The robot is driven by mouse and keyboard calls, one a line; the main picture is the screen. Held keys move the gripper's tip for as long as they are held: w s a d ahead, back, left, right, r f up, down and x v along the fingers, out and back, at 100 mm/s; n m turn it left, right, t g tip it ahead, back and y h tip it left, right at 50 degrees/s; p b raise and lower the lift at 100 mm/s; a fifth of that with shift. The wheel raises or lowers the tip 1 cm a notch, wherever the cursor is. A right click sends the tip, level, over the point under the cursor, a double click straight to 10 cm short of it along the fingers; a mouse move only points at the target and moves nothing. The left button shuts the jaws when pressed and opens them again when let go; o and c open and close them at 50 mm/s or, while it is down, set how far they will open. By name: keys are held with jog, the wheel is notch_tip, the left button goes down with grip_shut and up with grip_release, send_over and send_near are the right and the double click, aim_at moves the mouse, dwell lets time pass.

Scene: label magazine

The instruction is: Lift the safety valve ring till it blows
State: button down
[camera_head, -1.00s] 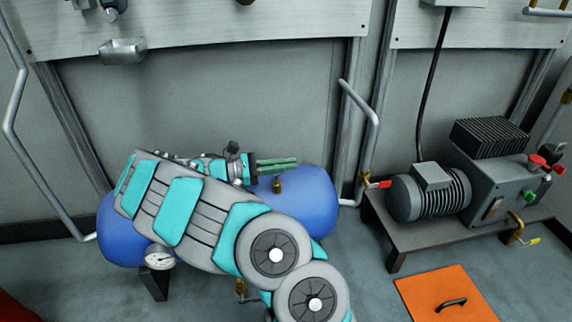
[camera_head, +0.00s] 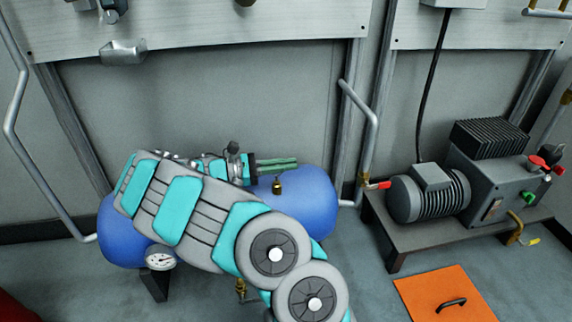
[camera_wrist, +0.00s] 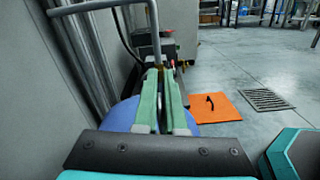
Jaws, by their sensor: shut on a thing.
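The brass safety valve (camera_head: 277,186) stands upright on top of the blue tank (camera_head: 308,205). Its ring cannot be made out; the fingers hide that spot. My gripper (camera_head: 284,163) reaches in from the left in the head view, its green fingers just above the valve body. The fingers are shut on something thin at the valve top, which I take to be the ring. In the wrist view the green fingers (camera_wrist: 164,105) point away over the tank (camera_wrist: 121,115), with a narrow dark gap between them. Whether the valve is blowing cannot be seen.
A pressure gauge (camera_head: 160,258) sits on the tank front. A bent grey pipe (camera_head: 373,130) rises right of the tank. A pump with motor (camera_head: 432,192) stands on a low bench further right. An orange floor plate (camera_head: 440,290) lies in front; the wall is close behind.

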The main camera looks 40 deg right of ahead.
jog(key=shift+w+r+p, duration=0.1)
jog(key=shift+r+p, duration=0.3)
jog(key=shift+r, duration=0.15)
jog(key=c, duration=1)
grip_release()
jog(key=v, duration=0.7)
jog(key=shift+a, duration=0.35)
jog(key=shift+w, duration=0.15)
